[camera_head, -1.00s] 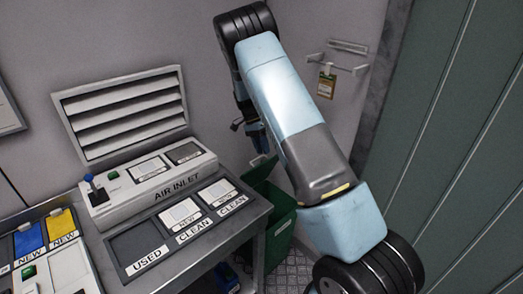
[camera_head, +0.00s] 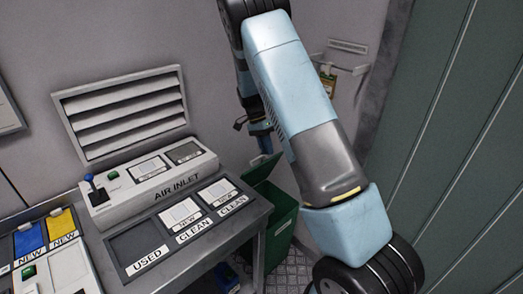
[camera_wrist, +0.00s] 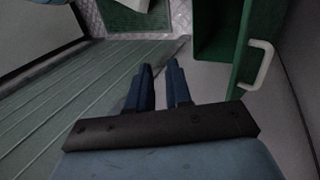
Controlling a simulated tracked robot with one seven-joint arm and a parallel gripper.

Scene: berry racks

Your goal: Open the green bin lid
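The green bin (camera_head: 281,222) stands on the floor beside the right end of the workbench. Its lid (camera_head: 262,168) is tilted up on the wall side, so the bin stands at least partly open. In the wrist view the lid (camera_wrist: 241,50) is at the upper right, with a white handle (camera_wrist: 258,66) on its face. My gripper (camera_head: 264,143) hangs just above the lid in the head view, partly behind my arm. In the wrist view its two blue fingers (camera_wrist: 161,72) are apart with nothing between them, left of the handle and not touching it.
The grey workbench (camera_head: 187,260) with an air inlet panel (camera_head: 150,190) is to the left. A green ribbed door or wall (camera_head: 455,150) is on the right. A wall rack (camera_head: 345,62) with a hanging tag is behind my arm.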

